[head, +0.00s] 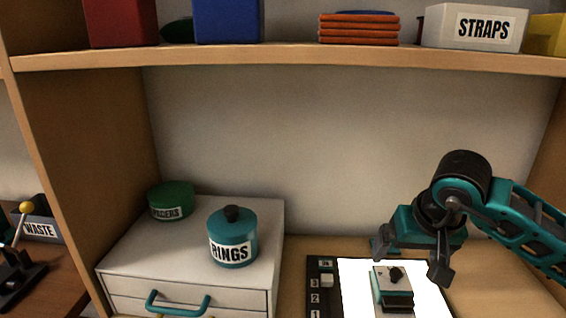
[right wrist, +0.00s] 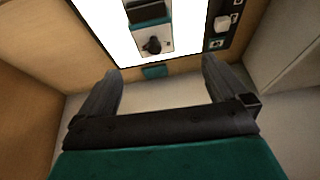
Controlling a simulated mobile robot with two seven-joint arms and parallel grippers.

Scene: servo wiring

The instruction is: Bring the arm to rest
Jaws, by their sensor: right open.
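My right gripper (head: 411,262) hangs from the teal and black right arm at the right of the head view. Its two dark fingers are spread apart with nothing between them. It is just behind and above a teal and black servo-like device (head: 396,290) on a bright white panel (head: 352,285). The gripper looks apart from the device. My left gripper is not in view.
A white drawer unit (head: 125,245) holds a teal RINGS jar (head: 233,238) and a green tin (head: 171,201). A shelf (head: 280,59) with boxes, including STRAPS (head: 476,28), spans above. A WASTE bin (head: 40,230) and yellow-knobbed lever (head: 26,208) are left. A numbered dark strip (head: 317,270) edges the panel.

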